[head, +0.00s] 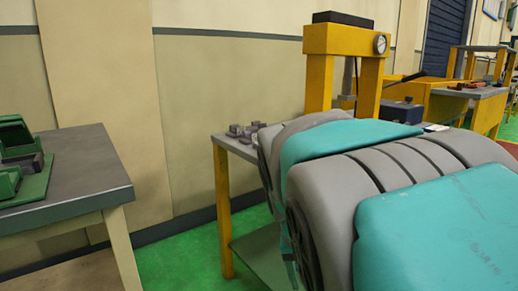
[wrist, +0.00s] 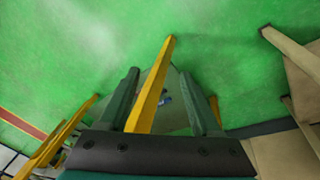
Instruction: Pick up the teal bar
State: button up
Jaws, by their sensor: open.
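I cannot make out a teal bar in either view. My gripper (wrist: 159,73) shows in the wrist view with its two dark green fingers spread apart and nothing held between them. It hangs over the green floor, and a yellow table leg (wrist: 150,95) shows between the fingers. In the head view the gripper itself is not seen. My large teal and grey arm fills the right side there and hides much of the middle table.
A grey-topped table (head: 85,170) with green fixtures (head: 22,165) stands at left. Small dark blocks (head: 243,130) lie on the middle table (head: 232,147). A yellow press (head: 318,75) with a gauge stands behind my arm. A blue box (head: 401,113) is beside it. Green floor (head: 180,245) is open between tables.

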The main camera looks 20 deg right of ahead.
jog(key=w+d+r+m+t+h, duration=0.1)
jog(key=w+d+r+m+h, duration=0.1)
jog(key=w+r, duration=0.4)
jog(key=w+d+r+m+t+h+b, duration=0.1)
jog(key=w+r+m+h, duration=0.3)
jog(key=w, duration=1.1)
jog(key=w+d+r+m+t+h, duration=0.2)
jog(key=w+r+h, duration=0.1)
jog(key=w+r, duration=0.5)
jog(key=shift+w+d+m, duration=0.15)
jog(key=shift+w+m, duration=0.05)
jog(key=shift+w, duration=0.6)
jog(key=shift+w+d+m, duration=0.15)
jog(key=shift+w+m, duration=0.05)
jog(key=shift+w, duration=0.6)
jog(key=shift+w+d+f+h, duration=0.3)
jog(key=shift+w+d+h, duration=0.1)
jog(key=shift+d, duration=0.25)
jog(key=shift+x, duration=1.2)
jog(key=shift+w+d+f, duration=0.1)
jog(key=shift+w+d, duration=0.15)
jog(key=shift+d, duration=0.3)
jog(key=p+x, duration=0.1)
jog(key=x, duration=0.3)
jog(key=shift+w, duration=0.2)
grip_shut()
